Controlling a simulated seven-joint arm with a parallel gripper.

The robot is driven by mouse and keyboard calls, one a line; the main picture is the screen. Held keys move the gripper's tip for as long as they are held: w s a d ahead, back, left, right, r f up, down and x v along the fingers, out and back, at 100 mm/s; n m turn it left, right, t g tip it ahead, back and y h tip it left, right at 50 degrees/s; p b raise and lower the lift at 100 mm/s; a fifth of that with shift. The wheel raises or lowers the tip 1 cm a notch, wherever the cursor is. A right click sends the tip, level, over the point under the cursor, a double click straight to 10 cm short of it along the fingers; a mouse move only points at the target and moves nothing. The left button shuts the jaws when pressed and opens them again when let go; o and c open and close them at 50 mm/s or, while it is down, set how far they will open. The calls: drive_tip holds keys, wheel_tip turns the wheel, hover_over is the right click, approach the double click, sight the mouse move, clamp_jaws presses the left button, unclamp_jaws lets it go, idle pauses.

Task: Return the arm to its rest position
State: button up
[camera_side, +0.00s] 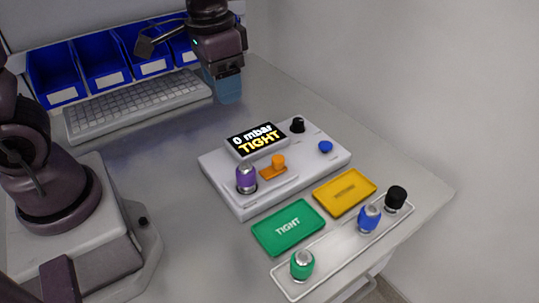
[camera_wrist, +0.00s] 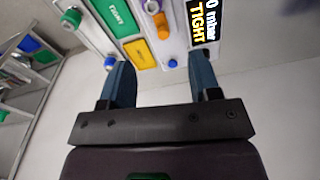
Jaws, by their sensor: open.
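My gripper (camera_side: 228,90) is raised at the back of the table, above the area right of the keyboard, with its blue fingers pointing down. In the wrist view its two fingers (camera_wrist: 160,78) stand wide apart with nothing between them. The grey test device (camera_side: 218,170) is in front of it, clear of the fingers. Its display (camera_side: 256,140) reads "0 mbar TIGHT". A purple part with a silver top (camera_side: 246,178) stands upright on the device, beside an orange lever (camera_side: 278,162).
A green tray marked TIGHT (camera_side: 270,240) and a yellow tray (camera_side: 345,192) look empty. A clear rack (camera_side: 330,250) holds green (camera_side: 302,265), blue (camera_side: 369,218) and black (camera_side: 396,198) parts. The keyboard (camera_side: 135,107) and blue bins (camera_side: 100,70) are close to my gripper.

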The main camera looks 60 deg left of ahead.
drive_tip(key=s+a+r+n+t, duration=0.1)
drive_tip(key=s+r+t, duration=0.3)
drive_tip(key=s+r, duration=0.4)
drive_tip(key=shift+s+a+t, duration=0.2)
drive_tip(key=shift+s+t, duration=0.1)
drive_tip(key=shift+s, duration=0.8)
